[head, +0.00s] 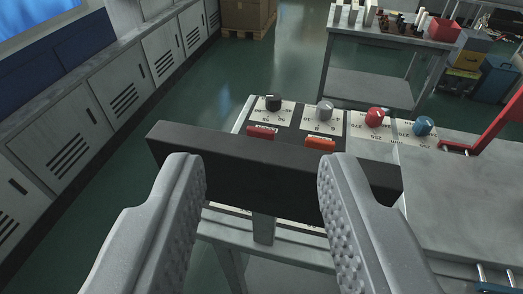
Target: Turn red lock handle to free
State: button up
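A red handle (498,122) rises from the right part of the grey machine table (450,187) and is cut off by the right picture edge. Its lower left end is a red bar near a small metal bracket on the table. My gripper (262,168) is open, its two grey, dimpled fingers wide apart in the lower middle. The handle is well to the right of both fingers and apart from them. A dark bar (265,165) lies across the view beyond the fingertips. I cannot tell if the fingers touch it.
A control panel (290,124) behind the bar carries a black knob (273,103), grey knob (324,111), red knob (375,117), blue knob (423,126) and two red-orange switches. Cabinets (120,85) line the left wall. A workbench (385,40) stands behind. Green floor between is clear.

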aim_at(260, 133)
jog(key=z, duration=0.05)
jog(key=k, duration=0.65)
jog(key=u, duration=0.6)
jog(key=i, duration=1.7)
jog(key=z, duration=0.5)
